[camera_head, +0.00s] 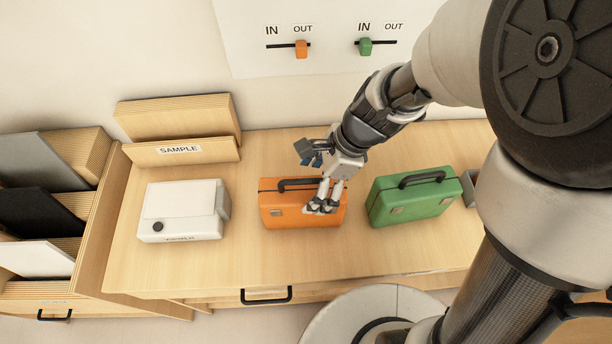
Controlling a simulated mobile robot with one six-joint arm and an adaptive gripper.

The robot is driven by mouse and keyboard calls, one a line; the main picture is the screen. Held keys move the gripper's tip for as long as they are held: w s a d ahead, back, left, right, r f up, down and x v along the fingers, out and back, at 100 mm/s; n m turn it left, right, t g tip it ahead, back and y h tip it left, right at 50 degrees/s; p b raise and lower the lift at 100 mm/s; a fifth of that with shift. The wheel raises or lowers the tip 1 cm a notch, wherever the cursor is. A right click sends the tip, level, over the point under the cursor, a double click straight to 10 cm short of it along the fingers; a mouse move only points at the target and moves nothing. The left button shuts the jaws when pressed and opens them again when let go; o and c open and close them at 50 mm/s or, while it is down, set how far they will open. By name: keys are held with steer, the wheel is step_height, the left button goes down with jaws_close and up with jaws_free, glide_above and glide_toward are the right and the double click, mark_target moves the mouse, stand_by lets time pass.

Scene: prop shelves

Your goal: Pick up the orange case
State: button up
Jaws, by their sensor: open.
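The orange case (285,212) stands upright on the wooden shelf top, with a black handle (297,184) along its top edge. My gripper (318,182) is open above the case. One finger, with a dark blue pad, is behind the handle, and the other reaches down in front of the case's right part. The fingers hide the right part of the case's front. I cannot tell whether a finger touches the case.
A green case (412,199) stands close on the right of the orange case. A white box (182,210) stands to the left. A wooden SAMPLE holder (182,152) is behind it. IN/OUT sliders, orange (301,49) and green (365,47), are on the wall. The shelf front is clear.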

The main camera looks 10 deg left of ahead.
mark_target(302, 195)
steer(key=b+x, duration=0.2)
steer(key=x, duration=0.1)
steer(key=b+x, duration=0.1)
steer(key=x, duration=0.1)
steer(key=shift+s+a+f, duration=0.15)
steer(key=shift+s+a, duration=0.1)
steer(key=shift+s, duration=0.05)
steer(key=shift+c, duration=0.5)
steer(key=c, duration=1.5)
steer(key=shift+r, duration=0.25)
